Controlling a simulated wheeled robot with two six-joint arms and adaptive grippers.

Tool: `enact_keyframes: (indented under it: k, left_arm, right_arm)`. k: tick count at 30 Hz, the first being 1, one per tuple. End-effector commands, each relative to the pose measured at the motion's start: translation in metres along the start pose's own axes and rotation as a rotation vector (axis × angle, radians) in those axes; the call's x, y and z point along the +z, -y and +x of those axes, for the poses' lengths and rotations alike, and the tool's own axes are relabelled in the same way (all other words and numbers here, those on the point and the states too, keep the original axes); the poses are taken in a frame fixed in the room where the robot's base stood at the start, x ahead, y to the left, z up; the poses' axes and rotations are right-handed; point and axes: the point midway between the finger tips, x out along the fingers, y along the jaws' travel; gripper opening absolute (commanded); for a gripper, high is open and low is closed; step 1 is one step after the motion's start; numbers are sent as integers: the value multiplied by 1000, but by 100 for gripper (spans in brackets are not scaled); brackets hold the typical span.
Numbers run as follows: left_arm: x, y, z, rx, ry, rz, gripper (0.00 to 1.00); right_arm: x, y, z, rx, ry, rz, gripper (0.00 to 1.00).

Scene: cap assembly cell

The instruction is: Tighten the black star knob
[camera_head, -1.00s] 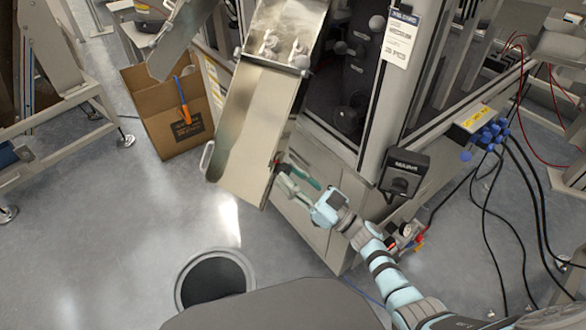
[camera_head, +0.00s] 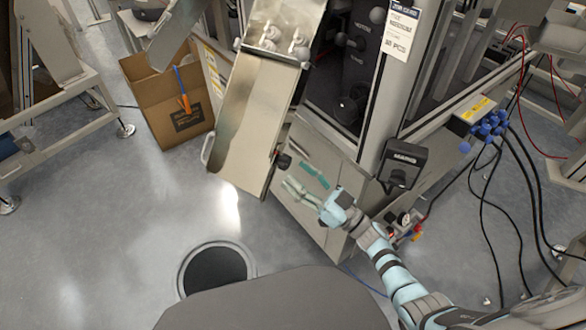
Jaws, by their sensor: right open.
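A small black knob (camera_head: 284,161), which looks like the star knob, sits at the right edge of the metal chute (camera_head: 240,130), near its lower end. Its lobes are too small to make out. My right gripper (camera_head: 298,177) is open and empty, just below and right of the knob. Its teal-tipped fingers point up and left toward the chute, with a visible gap to the knob. My left gripper is not in view.
A machine cabinet with a grey post (camera_head: 372,110) stands right of the chute. A black box (camera_head: 403,164) sticks out above my right arm. A cardboard box (camera_head: 172,115) stands left on the floor. A round dark opening (camera_head: 215,272) lies in front; the floor around is clear.

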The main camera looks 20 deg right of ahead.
Motion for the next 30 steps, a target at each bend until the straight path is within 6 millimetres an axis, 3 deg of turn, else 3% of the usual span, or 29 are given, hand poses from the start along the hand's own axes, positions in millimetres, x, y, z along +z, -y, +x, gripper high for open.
enact_keyframes:
  k: [6,10,27,30]
  left_arm:
    - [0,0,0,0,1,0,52]
    - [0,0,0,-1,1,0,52]
    - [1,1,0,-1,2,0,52]
    - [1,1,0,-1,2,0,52]
  right_arm:
    - [1,0,-62,2,5,2,52]
    - [1,0,-85,0,3,1,52]
    - [0,0,-92,2,1,1,52]
    - [14,-9,-100,69,36,-6,52]
